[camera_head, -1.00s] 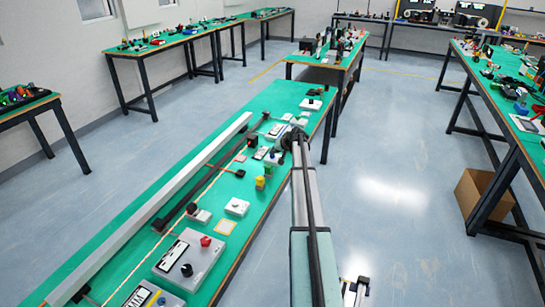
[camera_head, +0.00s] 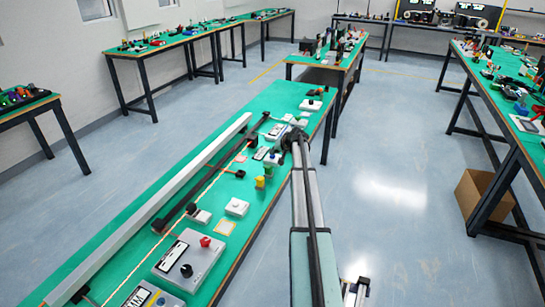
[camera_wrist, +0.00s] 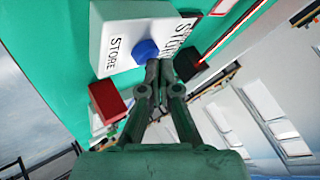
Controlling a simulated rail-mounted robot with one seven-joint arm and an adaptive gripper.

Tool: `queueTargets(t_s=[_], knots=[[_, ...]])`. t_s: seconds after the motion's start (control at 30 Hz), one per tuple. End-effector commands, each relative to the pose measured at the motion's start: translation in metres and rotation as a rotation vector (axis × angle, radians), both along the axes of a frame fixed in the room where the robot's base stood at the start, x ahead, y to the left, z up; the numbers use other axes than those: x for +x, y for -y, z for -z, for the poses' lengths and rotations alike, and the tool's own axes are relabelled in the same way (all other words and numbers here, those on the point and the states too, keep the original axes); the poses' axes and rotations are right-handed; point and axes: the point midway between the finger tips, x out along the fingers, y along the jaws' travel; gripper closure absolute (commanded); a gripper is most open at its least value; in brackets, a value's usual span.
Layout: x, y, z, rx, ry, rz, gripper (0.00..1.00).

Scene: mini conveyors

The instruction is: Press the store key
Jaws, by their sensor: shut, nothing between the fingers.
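The store key is a blue round button (camera_wrist: 146,50) on a white box (camera_wrist: 113,25) marked STORE, at the top of the wrist view. My gripper (camera_wrist: 159,64) is shut and empty. Its fingertips are right beside the button's lower right edge in that view; whether they touch it I cannot tell. In the head view my gripper (camera_head: 284,146) is over the far part of the long green bench, and the store box cannot be made out clearly behind it.
A red block (camera_wrist: 107,98) lies beside the store box in the wrist view. The green bench (camera_head: 205,269) carries a long grey rail (camera_head: 165,206), a white box with red and black knobs (camera_head: 190,258), and several small boxes. Open floor is to the right.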

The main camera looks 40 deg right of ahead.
Motion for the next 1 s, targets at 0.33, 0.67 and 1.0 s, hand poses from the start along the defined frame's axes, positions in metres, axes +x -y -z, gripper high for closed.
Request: queueTargets(t_s=[0.33, 0.67, 1.0], knots=[[0.000, 0.000, -0.010, 0.000, 0.000, 0.000, 1.00], [0.000, 0.000, -0.014, 0.000, 0.001, 0.001, 1.00], [0.000, 0.000, -0.043, 0.000, 0.002, 0.001, 1.00]])
